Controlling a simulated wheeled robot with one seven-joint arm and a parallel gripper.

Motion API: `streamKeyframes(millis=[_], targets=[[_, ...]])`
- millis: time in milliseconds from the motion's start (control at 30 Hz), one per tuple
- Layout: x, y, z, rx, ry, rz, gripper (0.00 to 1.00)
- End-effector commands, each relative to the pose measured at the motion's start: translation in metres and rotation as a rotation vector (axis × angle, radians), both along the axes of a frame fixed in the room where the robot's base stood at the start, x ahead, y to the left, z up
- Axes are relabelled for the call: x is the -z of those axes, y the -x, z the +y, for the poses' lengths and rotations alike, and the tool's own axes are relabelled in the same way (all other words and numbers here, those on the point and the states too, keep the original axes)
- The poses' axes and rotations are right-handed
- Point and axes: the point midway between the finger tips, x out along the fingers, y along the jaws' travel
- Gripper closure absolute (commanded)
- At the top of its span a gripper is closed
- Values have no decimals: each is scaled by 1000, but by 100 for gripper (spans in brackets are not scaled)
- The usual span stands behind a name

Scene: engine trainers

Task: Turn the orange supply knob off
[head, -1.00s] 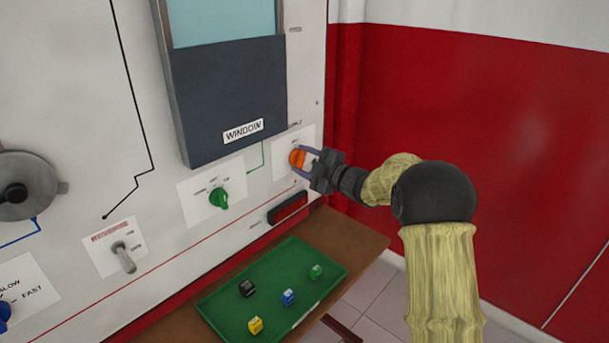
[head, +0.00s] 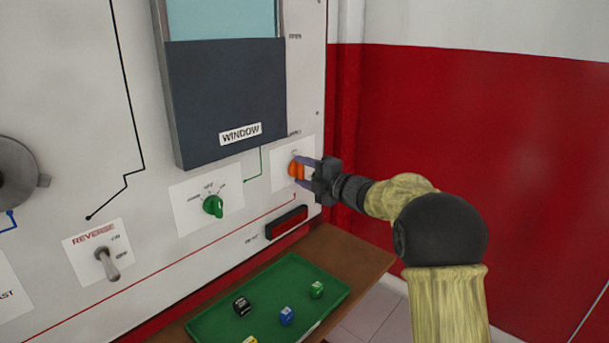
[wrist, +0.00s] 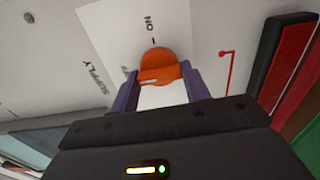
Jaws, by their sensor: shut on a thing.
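The orange supply knob (head: 296,168) is on a white plate (head: 281,179) at the right side of the upright panel. My gripper (head: 304,171) reaches it from the right, with one finger above the knob and one below. In the wrist view the orange knob (wrist: 158,66) sits between the two purple fingers, and my gripper (wrist: 160,88) is shut on it. The words "SUPPLY" and "ON" show on the plate beside the knob. The fingers partly hide the knob in the head view, and I cannot tell its exact setting.
A green knob (head: 213,206) and a toggle switch (head: 107,264) are to the left. A dark red-fronted block (head: 287,222) is just below. A green tray (head: 213,328) with several small cubes lies on the brown shelf (head: 345,247). A red wall stands at the right.

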Motion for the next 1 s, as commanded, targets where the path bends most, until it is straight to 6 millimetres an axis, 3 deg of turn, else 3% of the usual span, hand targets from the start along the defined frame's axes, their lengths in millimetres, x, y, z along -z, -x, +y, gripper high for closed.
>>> streamKeyframes(millis=[167, 200, 300, 667, 1000], targets=[[3, 0, 0, -1, 6, 4, 76], [4, 0, 0, -1, 6, 4, 52], [3, 0, 0, -1, 5, 4, 32], [1, 1, -3, 1, 1, 2, 32], [0, 31, -41, 3, 2, 3, 32]])
